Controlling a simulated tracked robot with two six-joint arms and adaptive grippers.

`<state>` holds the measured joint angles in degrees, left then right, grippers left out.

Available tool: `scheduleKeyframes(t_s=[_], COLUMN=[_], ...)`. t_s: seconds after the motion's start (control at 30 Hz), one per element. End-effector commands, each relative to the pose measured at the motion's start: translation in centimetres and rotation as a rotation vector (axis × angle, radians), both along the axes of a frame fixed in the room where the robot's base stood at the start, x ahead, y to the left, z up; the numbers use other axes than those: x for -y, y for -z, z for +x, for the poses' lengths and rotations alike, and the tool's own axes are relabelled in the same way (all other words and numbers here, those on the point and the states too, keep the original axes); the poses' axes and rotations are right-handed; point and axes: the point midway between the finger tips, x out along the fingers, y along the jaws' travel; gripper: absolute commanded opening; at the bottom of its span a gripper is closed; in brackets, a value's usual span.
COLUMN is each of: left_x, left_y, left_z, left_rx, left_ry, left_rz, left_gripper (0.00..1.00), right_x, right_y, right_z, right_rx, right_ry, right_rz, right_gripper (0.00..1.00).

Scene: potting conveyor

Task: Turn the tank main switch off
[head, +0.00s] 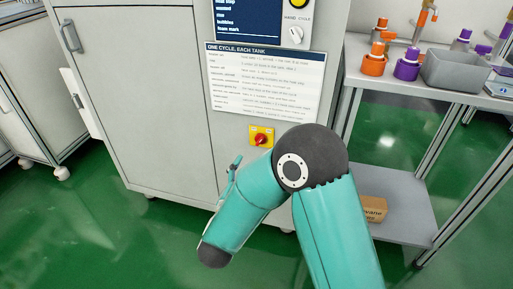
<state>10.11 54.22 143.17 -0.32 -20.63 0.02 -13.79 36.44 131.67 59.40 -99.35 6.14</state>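A red rotary knob on a yellow plate (261,137), which looks like the main switch, is on the lower front of the grey cabinet, under the printed sheet. The exact angle of its handle is too small to tell. My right arm comes in from the bottom right and bends at a dark elbow just right of the switch. Its forearm slopes down to the left in front of the cabinet. A small teal piece that may be part of my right gripper (234,168) shows left of and below the switch; the rest is hidden behind the forearm. My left gripper is out of view.
The cabinet (150,90) carries a "ONE CYCLE, EACH TANK" sheet (265,80) and a "HAND CYCLE" knob (296,35) above. On the right, a shelf unit holds orange and purple bottles, a grey bin (456,72) and, below, a cardboard box (373,209). Green floor lies in front.

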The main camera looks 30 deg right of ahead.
Motion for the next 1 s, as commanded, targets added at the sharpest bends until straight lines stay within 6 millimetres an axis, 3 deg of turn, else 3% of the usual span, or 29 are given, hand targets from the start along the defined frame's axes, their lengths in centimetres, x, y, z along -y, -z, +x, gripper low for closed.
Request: scheduleKeyframes(t_s=[0.2, 0.5, 0.97, 1.0], left_x=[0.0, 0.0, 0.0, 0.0], left_y=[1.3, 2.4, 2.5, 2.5], left_z=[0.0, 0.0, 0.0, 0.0], left_rx=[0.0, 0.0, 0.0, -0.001], left_ry=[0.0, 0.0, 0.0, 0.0], left_rz=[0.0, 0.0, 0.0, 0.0], left_gripper=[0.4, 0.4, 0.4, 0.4], right_x=[3.9, 7.6, 8.5, 8.5], right_y=[0.3, 0.2, 0.0, 0.0], right_z=[3.2, 6.5, 7.4, 7.4], right_rx=[0.003, 0.001, 0.0, 0.0], right_ry=[0.005, 0.001, -0.004, -0.004], right_rz=[0.001, 0.002, 0.0, 0.0], right_gripper=[0.6, 0.6, 0.6, 0.55])
